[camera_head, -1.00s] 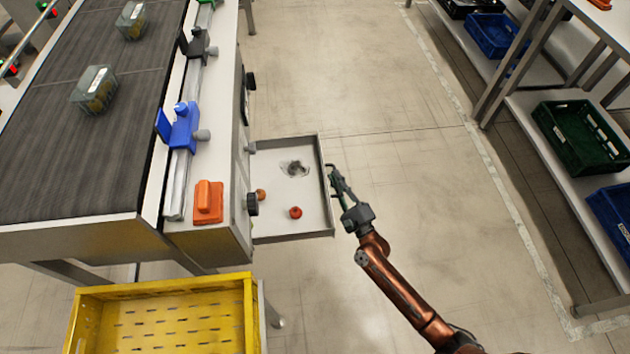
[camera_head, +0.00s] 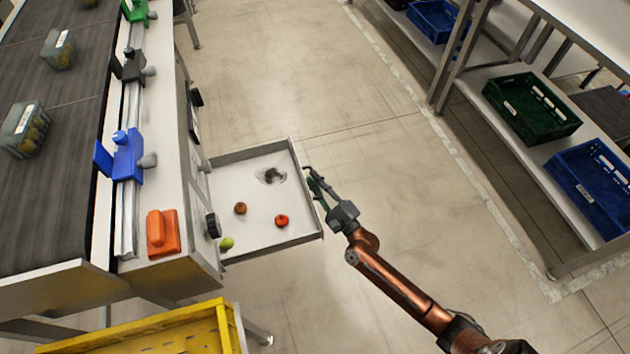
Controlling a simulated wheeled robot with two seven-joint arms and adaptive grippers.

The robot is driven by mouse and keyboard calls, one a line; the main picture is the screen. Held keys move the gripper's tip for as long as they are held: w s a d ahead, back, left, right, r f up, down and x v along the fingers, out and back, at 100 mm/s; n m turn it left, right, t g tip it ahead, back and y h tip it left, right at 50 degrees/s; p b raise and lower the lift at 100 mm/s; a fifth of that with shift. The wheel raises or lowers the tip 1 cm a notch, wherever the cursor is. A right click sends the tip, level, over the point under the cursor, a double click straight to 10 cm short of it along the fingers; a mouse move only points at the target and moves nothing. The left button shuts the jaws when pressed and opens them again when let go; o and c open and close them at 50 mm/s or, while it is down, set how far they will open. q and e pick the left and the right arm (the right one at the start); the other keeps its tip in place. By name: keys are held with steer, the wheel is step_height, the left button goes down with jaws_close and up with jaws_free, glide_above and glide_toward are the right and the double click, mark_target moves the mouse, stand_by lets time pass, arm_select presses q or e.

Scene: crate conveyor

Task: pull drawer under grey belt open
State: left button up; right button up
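The drawer (camera_head: 250,165) under the grey belt (camera_head: 50,150) stands pulled out to the right of the conveyor frame. A red round item (camera_head: 282,220), a brown round item (camera_head: 240,208), a yellow-green item (camera_head: 226,243) and a dark grey tangled item (camera_head: 271,176) lie in it. My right gripper (camera_head: 312,182) is at the drawer's front edge, near its far corner, where the handle is. Its fingers are small and dark there, and I cannot tell whether they are closed around the handle. My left gripper is not in view.
A yellow crate (camera_head: 222,325) stands at the lower left, near the drawer. An orange block (camera_head: 162,233) and a blue bracket (camera_head: 128,155) sit on the conveyor's side. A shelf with green (camera_head: 530,107) and blue (camera_head: 592,183) crates stands right. The floor between is clear.

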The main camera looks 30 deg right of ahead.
steer(key=v, duration=1.2)
stand_by(0.3)
